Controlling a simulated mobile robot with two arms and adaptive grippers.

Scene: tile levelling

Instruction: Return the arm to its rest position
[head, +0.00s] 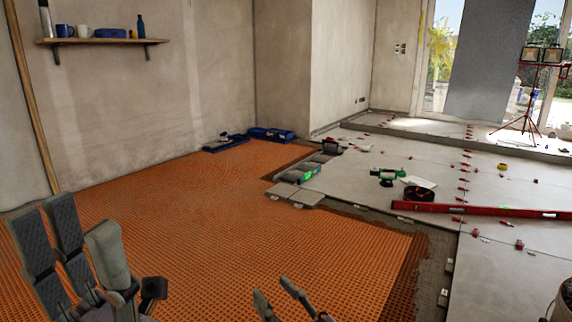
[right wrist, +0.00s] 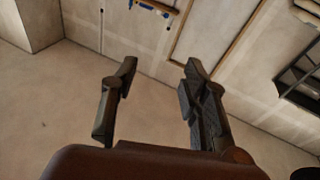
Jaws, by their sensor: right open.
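My left gripper (head: 84,228) stands at the lower left of the head view, fingers upright and spread, with nothing between them. My right gripper (head: 277,296) shows at the bottom middle of the head view, only its fingertips in sight, over the orange matting. In the right wrist view, its two fingers (right wrist: 158,68) are apart and empty. Most of both arms is out of view.
Orange matting (head: 240,220) covers the near floor. Grey tiles (head: 505,260) lie at the right, with a red level (head: 485,211), a black roll (head: 419,194) and several red clips. A wall shelf (head: 105,41) holds small items. A work light (head: 530,95) stands at the back right.

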